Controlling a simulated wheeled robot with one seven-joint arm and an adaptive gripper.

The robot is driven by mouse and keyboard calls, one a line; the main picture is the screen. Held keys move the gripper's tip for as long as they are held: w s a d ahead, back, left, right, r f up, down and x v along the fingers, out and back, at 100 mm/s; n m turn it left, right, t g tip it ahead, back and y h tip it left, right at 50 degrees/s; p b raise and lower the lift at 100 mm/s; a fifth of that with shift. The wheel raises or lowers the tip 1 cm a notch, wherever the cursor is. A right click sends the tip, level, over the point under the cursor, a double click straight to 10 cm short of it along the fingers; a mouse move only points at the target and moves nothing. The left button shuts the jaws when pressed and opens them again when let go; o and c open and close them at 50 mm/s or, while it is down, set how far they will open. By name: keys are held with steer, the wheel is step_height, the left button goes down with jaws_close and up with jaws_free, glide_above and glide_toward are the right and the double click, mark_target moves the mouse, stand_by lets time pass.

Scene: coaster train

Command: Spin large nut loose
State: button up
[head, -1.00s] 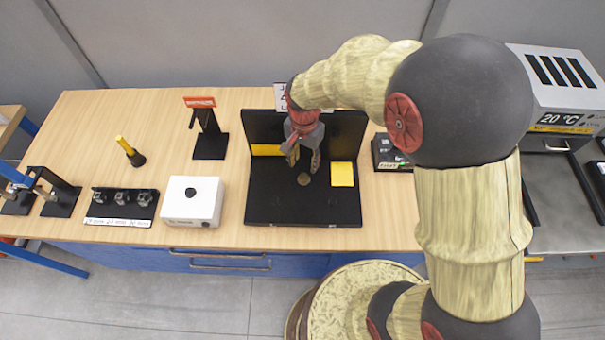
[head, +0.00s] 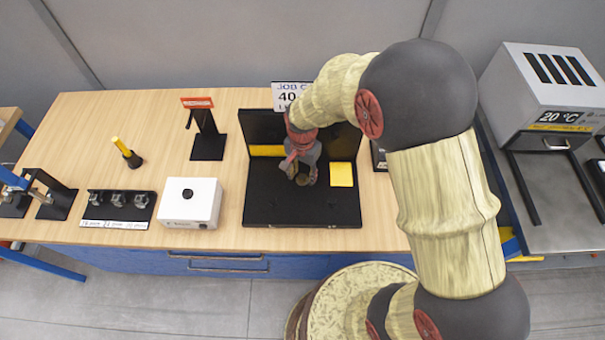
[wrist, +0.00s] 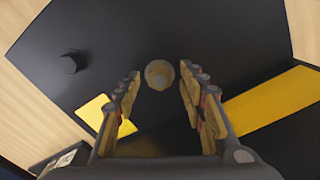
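A round tan-grey piece, which looks like the large nut (wrist: 160,75), sits on the black board (wrist: 190,30) in the wrist view. My gripper (wrist: 161,73) is open, with one finger on each side of it and a small gap showing on both sides. In the head view my gripper (head: 303,181) points down over the middle of the black board (head: 270,200) and hides most of the nut. I cannot tell how far the fingertips are above the board.
A yellow square (head: 342,174) and a yellow strip (head: 266,151) are on the black fixture. A short black peg (wrist: 70,62) stands on the board. A white box (head: 190,203), a socket rack (head: 117,205) and a black stand (head: 208,138) are to the left. An oven-like unit (head: 545,90) stands right.

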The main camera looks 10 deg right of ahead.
steer(key=shift+c, duration=1.2)
steer(key=c, duration=0.8)
jaws_close()
steer(key=shift+n, duration=0.3)
